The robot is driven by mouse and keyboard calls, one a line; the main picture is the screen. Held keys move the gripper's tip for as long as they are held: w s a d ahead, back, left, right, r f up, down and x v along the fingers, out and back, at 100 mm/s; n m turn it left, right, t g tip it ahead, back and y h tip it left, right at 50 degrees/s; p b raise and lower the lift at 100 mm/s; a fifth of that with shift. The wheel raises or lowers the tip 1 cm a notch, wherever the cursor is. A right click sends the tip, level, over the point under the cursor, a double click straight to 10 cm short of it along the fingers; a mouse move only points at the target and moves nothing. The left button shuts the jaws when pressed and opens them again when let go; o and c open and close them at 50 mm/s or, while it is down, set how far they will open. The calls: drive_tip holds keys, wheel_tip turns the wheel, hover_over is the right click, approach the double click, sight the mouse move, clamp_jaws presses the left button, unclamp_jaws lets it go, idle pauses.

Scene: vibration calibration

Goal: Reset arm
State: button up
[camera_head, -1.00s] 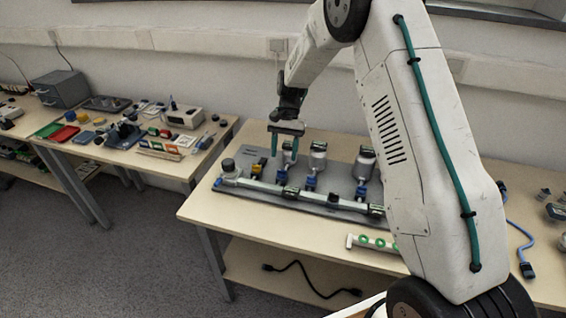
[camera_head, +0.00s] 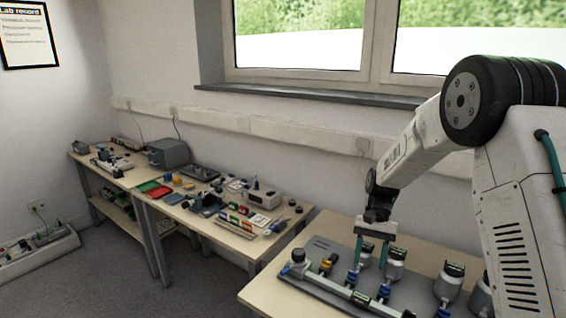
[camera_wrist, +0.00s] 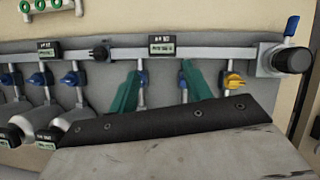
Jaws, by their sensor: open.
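My gripper (camera_head: 371,252) hangs above the grey board (camera_head: 328,251) on the right-hand table in the head view. Its two green fingers are apart with nothing held between them. The wrist view shows the open fingers (camera_wrist: 155,88) over the board near the long pale rail (camera_wrist: 210,50). Blue valves and one yellow valve (camera_wrist: 233,81) sit along that rail. White cylinders with dark-topped gauges (camera_head: 449,283) stand on the board. Whether the fingers touch any part of it I cannot tell.
A table (camera_head: 240,243) at the left carries small parts, red and green trays (camera_head: 160,193) and a grey box (camera_head: 168,152). A dark floor gap separates the tables. A white power strip unit (camera_head: 40,255) stands at the far left. A window is above.

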drive_tip(key=s+r+n+t, duration=0.1)
drive_tip(key=s+r+t, duration=0.1)
drive_tip(key=s+r, duration=0.5)
drive_tip(key=s+r+n+t+h, duration=0.1)
drive_tip(key=s+r, duration=0.6)
drive_tip(key=s, duration=0.9)
drive_tip(key=s+r+n+t+h, duration=0.1)
drive_tip(key=s+r+n+t, duration=0.1)
drive_tip(key=s+r, duration=0.5)
drive_tip(key=shift+s+d+n+t, duration=0.3)
drive_tip(key=shift+s+n+t, duration=0.15)
drive_tip(key=shift+s, duration=1.95)
drive_tip(key=shift+r, duration=0.1)
